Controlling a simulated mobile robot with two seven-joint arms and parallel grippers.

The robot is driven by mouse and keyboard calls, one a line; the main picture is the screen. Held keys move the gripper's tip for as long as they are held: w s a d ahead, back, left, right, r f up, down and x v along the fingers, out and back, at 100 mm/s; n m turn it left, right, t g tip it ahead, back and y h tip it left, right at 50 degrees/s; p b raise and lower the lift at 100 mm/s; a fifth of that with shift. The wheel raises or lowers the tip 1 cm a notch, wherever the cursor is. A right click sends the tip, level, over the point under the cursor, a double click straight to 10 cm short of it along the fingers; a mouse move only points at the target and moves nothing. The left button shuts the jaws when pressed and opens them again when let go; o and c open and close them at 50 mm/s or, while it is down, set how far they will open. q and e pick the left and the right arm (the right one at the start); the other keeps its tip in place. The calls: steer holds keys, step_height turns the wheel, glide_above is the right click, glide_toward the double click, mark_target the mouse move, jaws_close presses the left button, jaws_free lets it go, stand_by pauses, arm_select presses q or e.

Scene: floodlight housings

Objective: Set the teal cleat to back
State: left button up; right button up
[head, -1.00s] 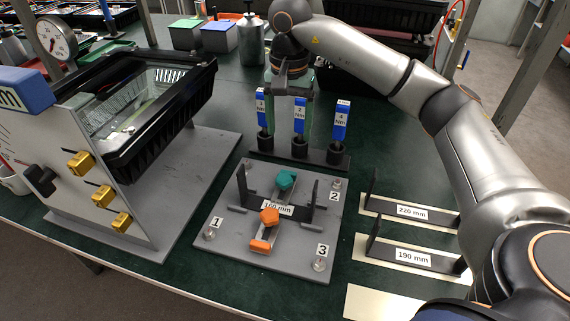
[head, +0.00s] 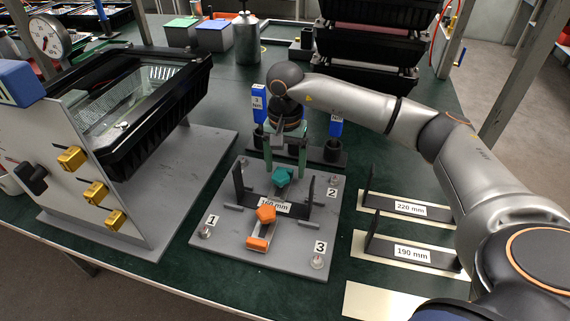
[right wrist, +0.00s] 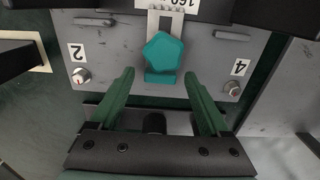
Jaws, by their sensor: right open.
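The teal cleat (head: 283,176) sits on the grey fixture plate (head: 225,258), at the far end of the slotted strip behind the 160 mm bracket (head: 297,212). In the right wrist view the teal cleat (right wrist: 163,53) shows a five-sided knob with a flat block at its near side. My right gripper (head: 285,164) is open and empty, with its fingers pointing down just behind and above the teal cleat. In the wrist view its green fingertips (right wrist: 159,76) stand apart on either side of the cleat's near end, not touching it. My left gripper is not in view.
An orange cleat (head: 265,214) sits at the near end of the strip. A black-rimmed floodlight housing (head: 150,125) stands left; 220 mm (head: 408,207) and 190 mm (head: 412,253) brackets lie right.

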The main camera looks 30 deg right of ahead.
steer(key=shift+c, duration=0.3)
jaws_close()
stand_by(1.0)
